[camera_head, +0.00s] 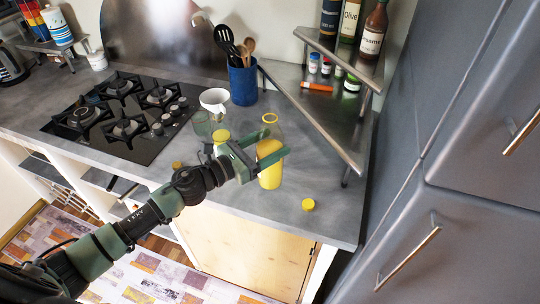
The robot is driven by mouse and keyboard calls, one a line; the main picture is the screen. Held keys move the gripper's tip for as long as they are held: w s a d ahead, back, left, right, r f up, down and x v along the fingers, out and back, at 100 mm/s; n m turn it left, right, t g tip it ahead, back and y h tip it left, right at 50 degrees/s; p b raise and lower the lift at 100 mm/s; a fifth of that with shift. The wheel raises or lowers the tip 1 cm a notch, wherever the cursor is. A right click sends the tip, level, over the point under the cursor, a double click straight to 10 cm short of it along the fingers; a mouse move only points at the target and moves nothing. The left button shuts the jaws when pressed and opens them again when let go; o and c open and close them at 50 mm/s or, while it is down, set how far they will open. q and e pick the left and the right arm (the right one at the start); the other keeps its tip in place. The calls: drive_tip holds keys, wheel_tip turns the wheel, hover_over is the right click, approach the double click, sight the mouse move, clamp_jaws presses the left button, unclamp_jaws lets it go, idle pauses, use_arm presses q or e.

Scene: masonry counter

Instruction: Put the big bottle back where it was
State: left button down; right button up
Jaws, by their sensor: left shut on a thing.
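A tall clear bottle with yellow contents and a yellow ring at its open top (270,176) is upright near the counter's front edge, beside the shelf's lower end. My left gripper (265,154) is shut on its middle, and the fingers hide part of it. I cannot tell whether the bottle's base touches the counter. My right gripper is not in view.
A white cup (214,100) and blue utensil holder (243,84) stand behind. A metal corner shelf (318,118) bears jars and bottles. A gas hob (125,115) is left.

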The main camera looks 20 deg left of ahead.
use_arm(q)
wheel_tip(320, 180, down, 4)
drive_tip(key=shift+r, duration=0.25)
drive_tip(key=shift+f+b, duration=0.15)
drive_tip(key=shift+b, duration=0.2)
drive_tip(key=shift+c, duration=1.3)
unclamp_jaws()
drive_tip(key=shift+s, duration=0.1)
